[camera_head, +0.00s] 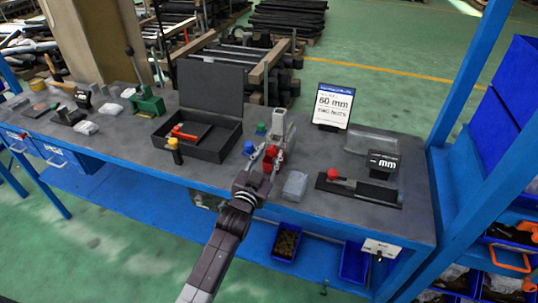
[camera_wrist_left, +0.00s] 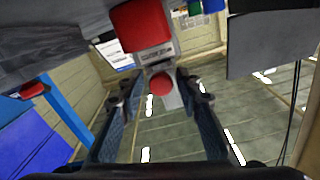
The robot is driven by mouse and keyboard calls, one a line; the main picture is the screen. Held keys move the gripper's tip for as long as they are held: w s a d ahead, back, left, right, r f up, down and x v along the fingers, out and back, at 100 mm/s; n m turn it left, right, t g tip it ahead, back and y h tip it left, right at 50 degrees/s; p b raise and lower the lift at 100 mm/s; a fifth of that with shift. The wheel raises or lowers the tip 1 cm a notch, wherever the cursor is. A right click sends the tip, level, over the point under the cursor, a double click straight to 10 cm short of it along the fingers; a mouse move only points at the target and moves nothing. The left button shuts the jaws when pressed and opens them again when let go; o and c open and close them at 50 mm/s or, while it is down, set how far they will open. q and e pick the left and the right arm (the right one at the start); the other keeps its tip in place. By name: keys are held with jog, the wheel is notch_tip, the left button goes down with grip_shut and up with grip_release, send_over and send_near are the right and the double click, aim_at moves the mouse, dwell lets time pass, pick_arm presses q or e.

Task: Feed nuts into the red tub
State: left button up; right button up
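The red tub (camera_head: 268,160) stands at the foot of a grey upright dispenser (camera_head: 279,124) on the bench. In the left wrist view the red tub (camera_wrist_left: 141,25) is at the top, beside the dispenser's labelled grey body. A red ball knob (camera_wrist_left: 160,85) on a pale bar shows below it. My left gripper (camera_head: 267,172) is at the front of the dispenser, partly covering the tub in the head view. Its fingers (camera_wrist_left: 163,98) are open, one on each side of the knob, with visible gaps. The tub's inside and any nuts in it are hidden. My right gripper is out of view.
An open black case (camera_head: 212,150) with an orange-red tool stands left of the dispenser. A sign (camera_head: 333,106) reading "60 mm" and "TWO NUTS" stands right. A clear bag (camera_head: 295,184) and a black fixture (camera_head: 360,190) with a red knob lie nearby.

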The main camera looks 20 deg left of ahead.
pick_arm(q)
jog(key=shift+o, duration=0.2)
jog(key=shift+s+r, duration=0.1)
jog(key=s, duration=1.2)
jog(key=shift+a, duration=0.25)
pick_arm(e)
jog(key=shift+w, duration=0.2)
